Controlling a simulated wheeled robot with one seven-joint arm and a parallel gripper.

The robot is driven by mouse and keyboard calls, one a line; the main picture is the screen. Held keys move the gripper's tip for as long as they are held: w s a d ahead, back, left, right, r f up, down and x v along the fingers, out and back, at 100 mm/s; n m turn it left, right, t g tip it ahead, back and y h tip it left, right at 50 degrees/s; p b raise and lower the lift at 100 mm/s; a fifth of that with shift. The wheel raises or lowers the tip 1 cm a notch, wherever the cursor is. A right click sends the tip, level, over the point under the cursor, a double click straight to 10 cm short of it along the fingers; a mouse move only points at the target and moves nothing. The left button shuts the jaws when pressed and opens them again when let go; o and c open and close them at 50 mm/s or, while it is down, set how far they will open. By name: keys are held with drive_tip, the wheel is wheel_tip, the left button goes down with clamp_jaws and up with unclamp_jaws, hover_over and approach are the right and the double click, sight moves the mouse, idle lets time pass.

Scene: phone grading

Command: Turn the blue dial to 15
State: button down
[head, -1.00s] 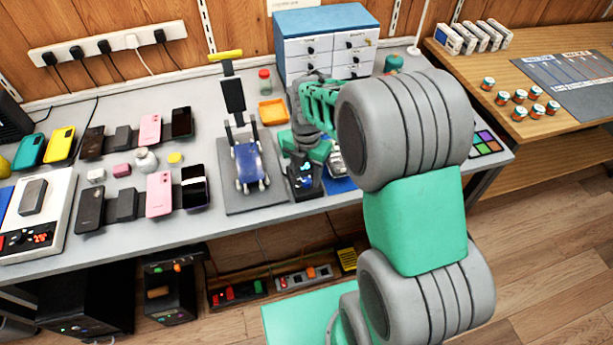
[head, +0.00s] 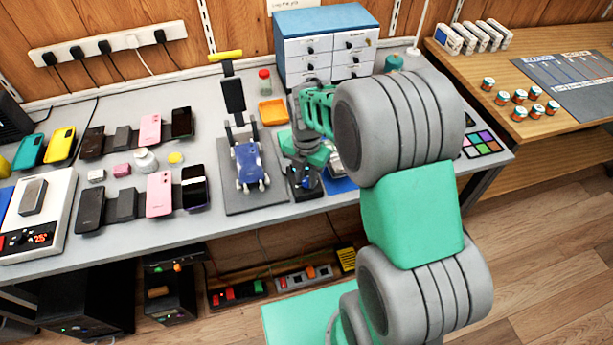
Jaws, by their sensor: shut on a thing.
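A small dark box (head: 297,195) stands near the front edge of the grey bench, just right of the grey repair stand. The blue dial (head: 307,184) is on this box and shows only as a small blue patch, partly covered by my gripper. My gripper (head: 306,180) points down at the box and is shut on the blue dial. The dial's marks and the number it points to are too small to read.
The stand (head: 254,200) with a blue phone-like piece (head: 248,165) is close on the left. An orange tray (head: 272,112) lies behind. A drawer cabinet (head: 327,45) stands at the back. Several phones lie further left.

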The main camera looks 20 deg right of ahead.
drive_tip(key=shift+m, duration=0.5)
drive_tip(key=m, duration=0.2)
drive_tip(key=shift+m, duration=0.4)
drive_tip(key=m, duration=0.3)
drive_tip(key=shift+m, duration=0.3)
drive_tip(key=m, duration=1.1)
drive_tip(key=shift+m, duration=2.7)
